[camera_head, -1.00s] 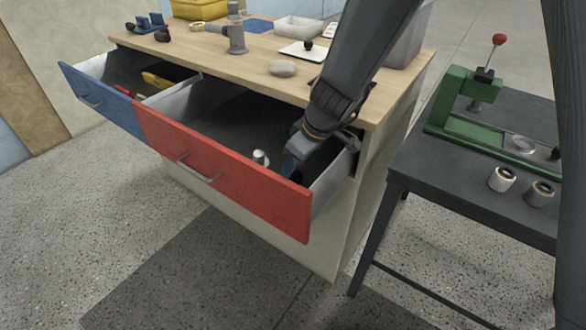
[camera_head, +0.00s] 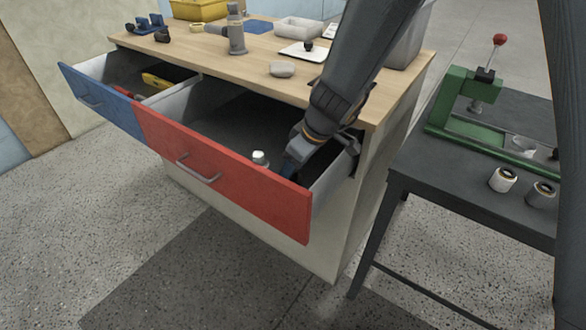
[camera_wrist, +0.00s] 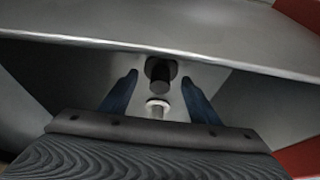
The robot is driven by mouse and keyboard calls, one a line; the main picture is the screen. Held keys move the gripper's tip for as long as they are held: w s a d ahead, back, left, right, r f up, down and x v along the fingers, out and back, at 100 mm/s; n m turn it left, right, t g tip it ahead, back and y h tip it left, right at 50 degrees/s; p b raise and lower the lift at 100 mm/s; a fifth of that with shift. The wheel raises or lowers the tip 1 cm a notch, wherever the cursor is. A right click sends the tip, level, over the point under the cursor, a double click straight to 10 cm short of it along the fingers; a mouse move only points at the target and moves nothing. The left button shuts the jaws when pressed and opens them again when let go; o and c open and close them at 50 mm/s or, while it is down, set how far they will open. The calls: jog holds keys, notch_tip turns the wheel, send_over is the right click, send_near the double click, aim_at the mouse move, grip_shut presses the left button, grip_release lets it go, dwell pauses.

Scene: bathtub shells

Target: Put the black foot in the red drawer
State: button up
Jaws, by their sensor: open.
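The red drawer (camera_head: 225,180) is pulled open, and my gripper (camera_head: 290,167) reaches down into its right end. In the wrist view my gripper (camera_wrist: 160,76) has its blue fingers spread apart. A black cylindrical piece (camera_wrist: 161,73), seemingly the black foot, is between and slightly beyond the fingertips, with a visible gap on each side. A second piece with a pale ring top (camera_wrist: 157,107) shows nearer the palm. A white-topped piece (camera_head: 260,156) stands in the drawer left of my gripper. The black piece cannot be made out inside the drawer in the head view.
The blue drawer (camera_head: 100,98) is also open, with yellow and red items inside. The wooden top (camera_head: 265,58) above carries a grey stone-like object (camera_head: 282,69) and a white tray with a dark knob. A dark table (camera_head: 450,190) with a green press stands at right.

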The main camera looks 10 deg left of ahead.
jog(key=v, duration=1.2)
jog(key=shift+p, duration=0.45)
jog(key=shift+s+r, duration=0.1)
jog(key=shift+r, duration=0.05)
